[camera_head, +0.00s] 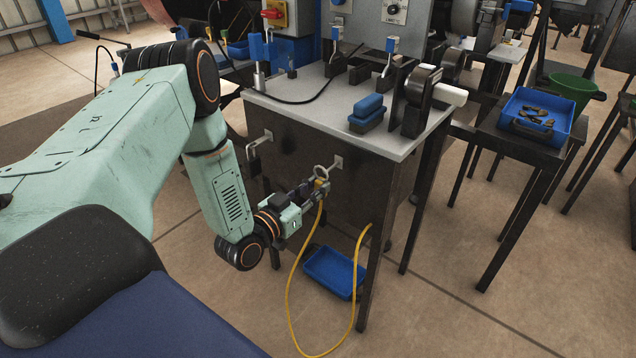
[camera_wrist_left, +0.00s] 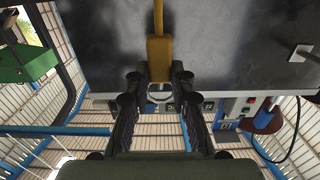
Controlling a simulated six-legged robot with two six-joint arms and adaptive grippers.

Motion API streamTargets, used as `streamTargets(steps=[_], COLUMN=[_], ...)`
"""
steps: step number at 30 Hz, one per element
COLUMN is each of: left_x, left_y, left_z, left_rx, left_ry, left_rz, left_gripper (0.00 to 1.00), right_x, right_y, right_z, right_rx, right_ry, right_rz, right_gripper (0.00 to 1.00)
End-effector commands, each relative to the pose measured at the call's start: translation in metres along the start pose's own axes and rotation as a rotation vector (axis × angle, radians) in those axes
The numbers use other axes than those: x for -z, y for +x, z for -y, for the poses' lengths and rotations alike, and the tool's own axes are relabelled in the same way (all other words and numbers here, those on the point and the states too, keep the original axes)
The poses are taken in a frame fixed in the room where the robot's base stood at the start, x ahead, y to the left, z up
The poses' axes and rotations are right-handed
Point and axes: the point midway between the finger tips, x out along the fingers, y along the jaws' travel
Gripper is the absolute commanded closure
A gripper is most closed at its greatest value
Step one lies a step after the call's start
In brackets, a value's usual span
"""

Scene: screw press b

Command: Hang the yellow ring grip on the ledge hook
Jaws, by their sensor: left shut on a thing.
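The yellow ring grip (camera_head: 320,184) is between the fingers of my left gripper (camera_head: 314,188), which is shut on it in front of the bench's dark front panel. Its pale ring (camera_head: 321,171) points up, close to a small metal plate (camera_head: 338,161) on the panel; I cannot tell whether they touch. A yellow cable hangs below the grip in a long loop. The wrist view shows the yellow grip (camera_wrist_left: 158,56) between both fingers. A metal hook (camera_head: 260,143) juts from the panel further left; a pale fitting (camera_wrist_left: 302,53) shows in the wrist view. My right gripper is out of view.
The bench top (camera_head: 300,92) carries a blue brush-like block (camera_head: 367,113), levers and clamps. A blue tray (camera_head: 335,272) sits low under the bench. A side table with a blue bin (camera_head: 541,112) stands right. The floor in front is open.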

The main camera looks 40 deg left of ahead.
Motion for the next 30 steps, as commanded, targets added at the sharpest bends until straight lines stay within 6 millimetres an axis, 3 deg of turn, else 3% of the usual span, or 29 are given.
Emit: streamTargets(steps=[12,30], left_x=[0.001,0.000], left_y=[-0.025,-0.026], left_z=[0.000,0.000], left_rx=[0.000,0.000], left_ry=[-0.001,-0.001], left_rz=[0.001,-0.001], left_gripper=[1.00,1.00], right_x=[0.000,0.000], right_y=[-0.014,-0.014], right_z=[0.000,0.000], right_rx=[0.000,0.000], right_ry=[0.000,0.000], right_rz=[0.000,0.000], right_gripper=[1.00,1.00])
